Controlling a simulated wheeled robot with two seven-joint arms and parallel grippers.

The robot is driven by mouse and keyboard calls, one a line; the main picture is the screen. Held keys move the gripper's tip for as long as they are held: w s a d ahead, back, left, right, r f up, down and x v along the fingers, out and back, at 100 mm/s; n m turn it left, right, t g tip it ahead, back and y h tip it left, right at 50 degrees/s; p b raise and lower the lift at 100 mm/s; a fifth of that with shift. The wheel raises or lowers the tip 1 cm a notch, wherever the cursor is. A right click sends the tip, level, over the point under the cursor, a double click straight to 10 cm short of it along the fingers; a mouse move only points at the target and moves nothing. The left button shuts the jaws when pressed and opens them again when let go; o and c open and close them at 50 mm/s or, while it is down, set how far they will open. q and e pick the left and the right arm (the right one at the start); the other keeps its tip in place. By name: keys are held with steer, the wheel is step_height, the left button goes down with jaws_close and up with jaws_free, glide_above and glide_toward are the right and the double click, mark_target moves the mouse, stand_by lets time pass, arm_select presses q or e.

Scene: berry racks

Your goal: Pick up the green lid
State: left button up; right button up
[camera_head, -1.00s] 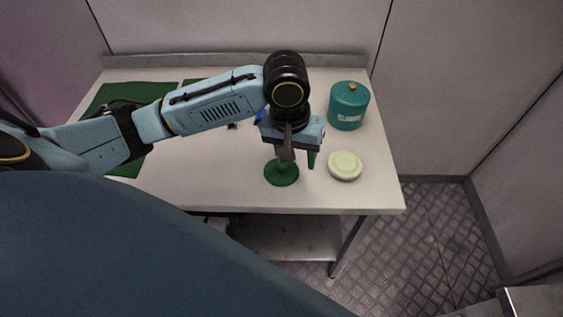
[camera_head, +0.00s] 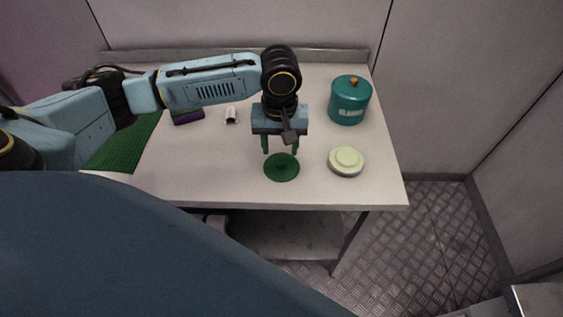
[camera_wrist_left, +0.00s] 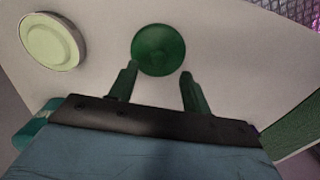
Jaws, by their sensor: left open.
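The green lid (camera_head: 282,170) is a dark green round disc lying on the white table near its front edge. It also shows in the left wrist view (camera_wrist_left: 158,50), just beyond the fingertips. My left gripper (camera_head: 281,151) points down above the lid's back part, with its two fingers apart and nothing between them. In the left wrist view the open fingers (camera_wrist_left: 157,74) stand on either side of the lid's near edge. I cannot tell whether they touch it. My right gripper is not in view.
A pale green round container (camera_head: 346,161) stands right of the lid. A teal canister (camera_head: 349,100) stands behind it. A green mat (camera_head: 125,148), a purple item (camera_head: 188,117) and a small white item (camera_head: 231,115) are at the left. The table (camera_head: 205,180) is clear between mat and lid.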

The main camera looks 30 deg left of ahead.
mark_target(281, 159)
arm_select(q)
step_height(281, 159, down, 5)
steer(key=shift+w+d+r+b, duration=0.1)
steer(key=shift+b, duration=0.5)
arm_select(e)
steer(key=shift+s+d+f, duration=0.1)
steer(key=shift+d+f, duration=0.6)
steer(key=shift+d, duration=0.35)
arm_select(q)
jaws_close()
